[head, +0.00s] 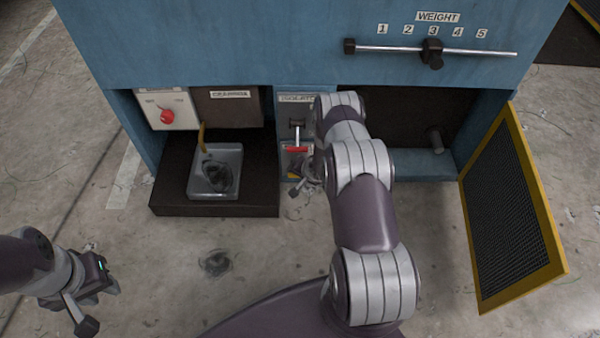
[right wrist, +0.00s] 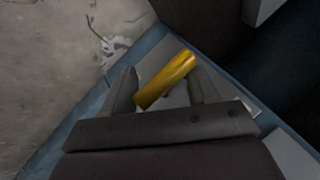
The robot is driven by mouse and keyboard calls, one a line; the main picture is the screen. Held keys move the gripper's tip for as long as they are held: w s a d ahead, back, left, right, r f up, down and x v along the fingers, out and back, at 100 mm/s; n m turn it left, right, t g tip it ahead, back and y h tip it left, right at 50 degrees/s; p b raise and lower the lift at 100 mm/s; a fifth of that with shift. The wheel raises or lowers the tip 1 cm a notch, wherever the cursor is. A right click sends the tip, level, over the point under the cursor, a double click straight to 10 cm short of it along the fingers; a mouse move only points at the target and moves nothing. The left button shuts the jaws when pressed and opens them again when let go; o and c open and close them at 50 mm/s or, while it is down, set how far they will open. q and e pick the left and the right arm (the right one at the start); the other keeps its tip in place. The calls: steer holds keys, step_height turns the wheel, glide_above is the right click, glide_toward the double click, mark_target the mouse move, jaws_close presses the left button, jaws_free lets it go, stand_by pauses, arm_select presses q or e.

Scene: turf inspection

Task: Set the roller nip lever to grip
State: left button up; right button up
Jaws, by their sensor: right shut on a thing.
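In the right wrist view a yellow cylindrical handle (right wrist: 168,80) lies between the two fingers of my right gripper (right wrist: 163,88), which is shut on it. In the head view this gripper (head: 306,182) is low at the narrow middle panel, partly hidden by my right arm. A red-handled lever (head: 297,149) shows on that panel, just above the gripper. The panel's label (head: 297,98) is partly covered and too small to read surely. I cannot read the lever's setting. My left gripper (head: 98,306) is open and empty over the floor at lower left, away from the machine.
The blue machine (head: 220,40) has a weight slider (head: 432,52) above and a red knob (head: 167,116) at left. A clear tray (head: 215,172) with dark matter stands on a dark ledge (head: 262,200). A yellow-framed mesh guard (head: 548,235) juts out at right. Front floor is mostly free.

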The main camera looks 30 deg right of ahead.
steer(key=shift+a, duration=0.35)
steer(key=o, duration=1.3)
steer(key=shift+o, duration=0.9)
steer(key=shift+a, duration=0.1)
steer(key=shift+r, duration=0.2)
steer(key=p+v, duration=0.7)
steer(key=v, duration=0.5)
steer(key=shift+d+p, duration=0.2)
steer(key=shift+p, duration=0.1)
steer(key=shift+s+r, duration=0.1)
